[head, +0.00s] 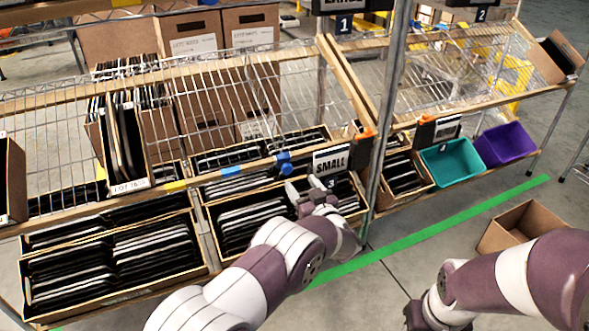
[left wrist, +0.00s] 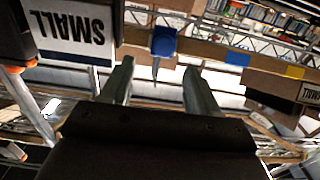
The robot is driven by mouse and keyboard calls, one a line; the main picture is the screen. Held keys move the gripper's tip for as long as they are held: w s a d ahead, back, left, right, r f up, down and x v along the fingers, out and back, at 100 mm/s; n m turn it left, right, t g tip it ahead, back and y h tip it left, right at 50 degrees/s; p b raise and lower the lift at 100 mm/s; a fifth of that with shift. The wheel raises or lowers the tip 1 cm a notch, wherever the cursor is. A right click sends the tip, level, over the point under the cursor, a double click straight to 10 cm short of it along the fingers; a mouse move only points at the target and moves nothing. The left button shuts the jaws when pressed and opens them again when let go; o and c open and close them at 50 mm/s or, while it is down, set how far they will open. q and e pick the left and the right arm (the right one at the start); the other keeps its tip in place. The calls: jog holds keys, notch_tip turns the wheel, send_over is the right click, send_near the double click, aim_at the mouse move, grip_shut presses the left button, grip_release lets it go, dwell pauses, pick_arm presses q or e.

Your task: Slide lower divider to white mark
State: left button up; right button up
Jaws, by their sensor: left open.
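A blue divider clip (head: 283,163) sits on the lower wooden rail, left of the SMALL sign (head: 331,159). In the left wrist view the blue clip (left wrist: 163,42) lies ahead, between the lines of the two fingers, with a thin part hanging below it. My left gripper (head: 308,188) is open and empty, just in front of the rail and below the clip; its fingers (left wrist: 158,72) look apart from the clip. A white mark on the rail cannot be told for sure. My right gripper (head: 412,314) is at the bottom edge, partly cut off, its jaws unclear.
Blue tape (head: 230,171) and yellow tape (head: 175,185) lie on the rail left of the clip. Cartons of dark sleeves (head: 110,262) fill the lower shelf. A metal post (head: 386,125) stands right of the sign. Teal (head: 452,161) and purple bins (head: 505,145) are further right.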

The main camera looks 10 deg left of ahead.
pick_arm(q)
jog(key=p+v, duration=0.1)
jog(key=v, duration=0.5)
pick_arm(e)
notch_tip(320, 180, up, 2)
jog(key=shift+r, duration=0.1)
